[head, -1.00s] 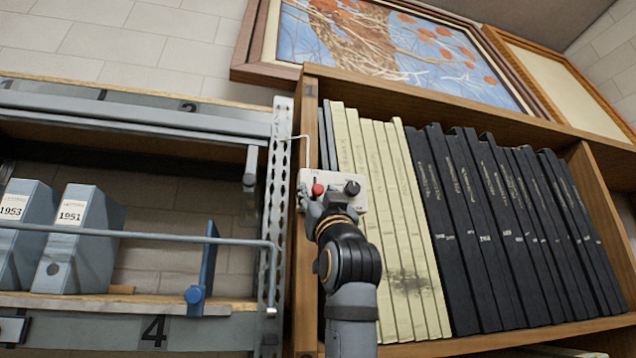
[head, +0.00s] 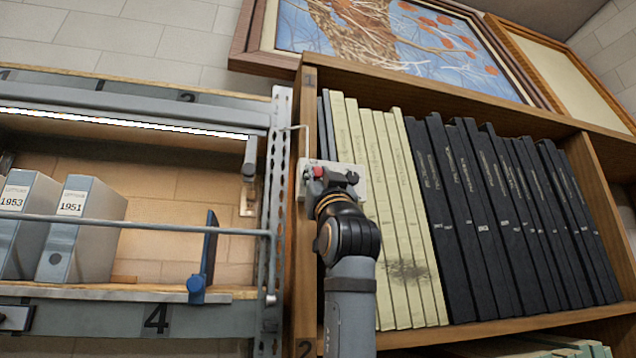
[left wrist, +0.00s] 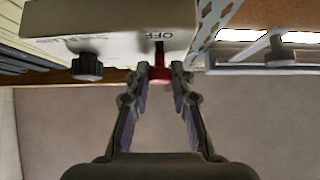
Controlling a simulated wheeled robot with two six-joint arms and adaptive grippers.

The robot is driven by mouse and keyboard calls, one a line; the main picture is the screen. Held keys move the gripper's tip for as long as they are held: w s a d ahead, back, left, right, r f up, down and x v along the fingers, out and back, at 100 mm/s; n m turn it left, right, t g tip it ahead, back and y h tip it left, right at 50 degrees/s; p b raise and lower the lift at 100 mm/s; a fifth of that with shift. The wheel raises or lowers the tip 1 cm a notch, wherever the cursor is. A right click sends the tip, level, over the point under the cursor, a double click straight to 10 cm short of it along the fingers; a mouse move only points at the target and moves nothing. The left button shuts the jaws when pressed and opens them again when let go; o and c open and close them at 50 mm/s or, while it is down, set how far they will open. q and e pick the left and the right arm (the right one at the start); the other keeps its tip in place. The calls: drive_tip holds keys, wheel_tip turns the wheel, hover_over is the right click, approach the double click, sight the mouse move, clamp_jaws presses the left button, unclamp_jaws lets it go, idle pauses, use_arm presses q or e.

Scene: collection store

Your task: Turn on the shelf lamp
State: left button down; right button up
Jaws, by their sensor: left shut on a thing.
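The shelf lamp is a long strip (head: 125,122) under the top of the left shelf bay, and it is lit white. It also glows in the left wrist view (left wrist: 240,36). A pale switch box (head: 361,188) is at the bookcase's left upright, with a red lever (head: 319,172) and a black knob (head: 352,178). My left gripper (head: 330,181) is at the box. In the left wrist view its fingers (left wrist: 160,82) are shut on the red lever, below the "OFF" lettering. The black knob (left wrist: 87,66) is outside the fingers. My right gripper is not in view.
Grey file boxes marked 1953 (head: 28,225) and 1951 (head: 82,230) stand in the left bay, with a blue bookend (head: 208,258) to their right. Cream volumes (head: 390,240) and black volumes (head: 500,220) fill the bookcase beside my arm. Framed pictures (head: 400,40) lean above.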

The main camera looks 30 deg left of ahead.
use_arm(q)
drive_tip(key=shift+s+r, duration=0.1)
drive_tip(key=shift+r, duration=0.85)
drive_tip(key=c, duration=1.2)
unclamp_jaws()
drive_tip(key=shift+o, duration=0.2)
drive_tip(key=shift+d, duration=0.15)
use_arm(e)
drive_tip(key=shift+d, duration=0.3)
use_arm(q)
drive_tip(key=v, duration=1.2)
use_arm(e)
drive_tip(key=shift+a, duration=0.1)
